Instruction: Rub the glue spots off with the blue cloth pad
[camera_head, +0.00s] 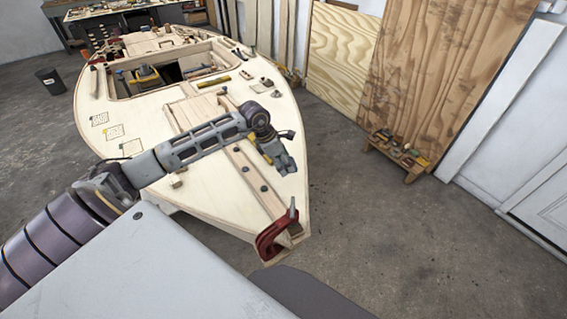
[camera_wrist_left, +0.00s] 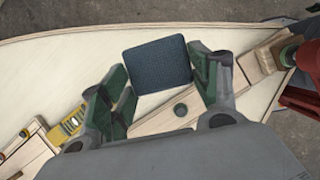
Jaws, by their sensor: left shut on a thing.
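The blue cloth pad (camera_wrist_left: 157,65) is a dark blue square. In the left wrist view it sits between the two green-grey fingers of my left gripper (camera_wrist_left: 165,82), which is shut on it. In the head view my left gripper (camera_head: 279,158) is over the pale plywood deck (camera_head: 220,197), right of the middle plank near the front end. I cannot tell whether the pad touches the deck. Three small outlined patches (camera_head: 115,132) lie on the deck's left side, away from the gripper; I cannot make out glue spots for certain. My right gripper is not in view.
A red clamp (camera_head: 270,240) stands at the hull's near tip. A yellow tool (camera_wrist_left: 70,122) lies on the deck left of the gripper in the wrist view. Small parts and tools lie around the open cockpit (camera_head: 175,70). A low wooden stool (camera_head: 396,158) stands right, on the floor.

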